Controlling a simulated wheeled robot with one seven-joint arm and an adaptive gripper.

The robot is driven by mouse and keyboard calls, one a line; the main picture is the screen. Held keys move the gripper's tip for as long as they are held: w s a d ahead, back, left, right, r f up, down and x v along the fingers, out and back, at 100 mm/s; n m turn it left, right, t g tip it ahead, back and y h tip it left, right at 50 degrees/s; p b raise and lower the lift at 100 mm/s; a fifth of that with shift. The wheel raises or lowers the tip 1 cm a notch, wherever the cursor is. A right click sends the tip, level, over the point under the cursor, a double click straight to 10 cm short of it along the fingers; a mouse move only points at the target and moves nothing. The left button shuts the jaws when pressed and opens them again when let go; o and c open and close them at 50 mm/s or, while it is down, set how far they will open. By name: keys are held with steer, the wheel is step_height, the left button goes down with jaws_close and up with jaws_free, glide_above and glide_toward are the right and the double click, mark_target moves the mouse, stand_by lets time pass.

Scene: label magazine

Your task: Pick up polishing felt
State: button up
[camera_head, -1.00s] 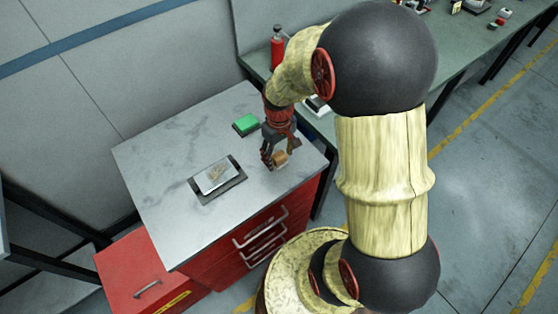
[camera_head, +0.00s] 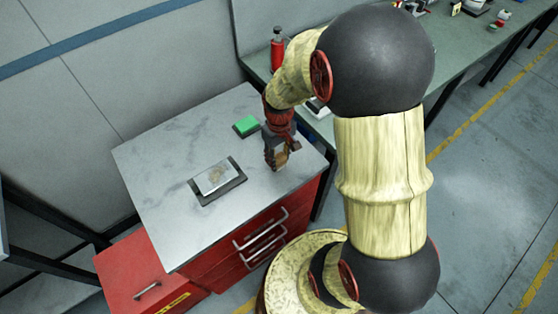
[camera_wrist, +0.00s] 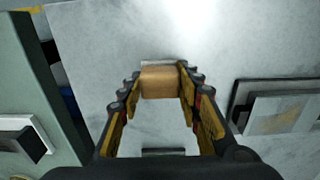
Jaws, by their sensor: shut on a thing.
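A small tan block with a pale grey strip along one edge, seemingly the polishing felt (camera_wrist: 160,82), is between the fingertips of my gripper (camera_wrist: 160,88) in the wrist view. The fingers are shut on its two sides. In the head view my gripper (camera_head: 277,165) points down at the right part of the grey worktop, and only a brown sliver of the block (camera_head: 282,158) shows past the fingers. I cannot tell whether the block still touches the worktop.
A dark tray (camera_head: 232,187) with a pale plate (camera_head: 214,177) lies to the left. A green bench (camera_head: 460,70) with a red bottle (camera_head: 278,54) adjoins behind. The worktop's left side is clear.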

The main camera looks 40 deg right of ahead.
steer(key=shift+c, duration=0.8)
steer(key=shift+r, duration=0.1)
steer(key=shift+r, duration=0.3)
step_height(320, 180, up, 2)
steer(key=shift+r+p, duration=0.1)
steer(key=shift+p, duration=0.25)
steer(key=s+a+r+p, duration=0.3)
steer(key=s+a+r, duration=0.6)
steer(key=s+r, duration=0.1)
steer(key=shift+s, duration=0.3)
steer(key=shift+a, duration=0.1)
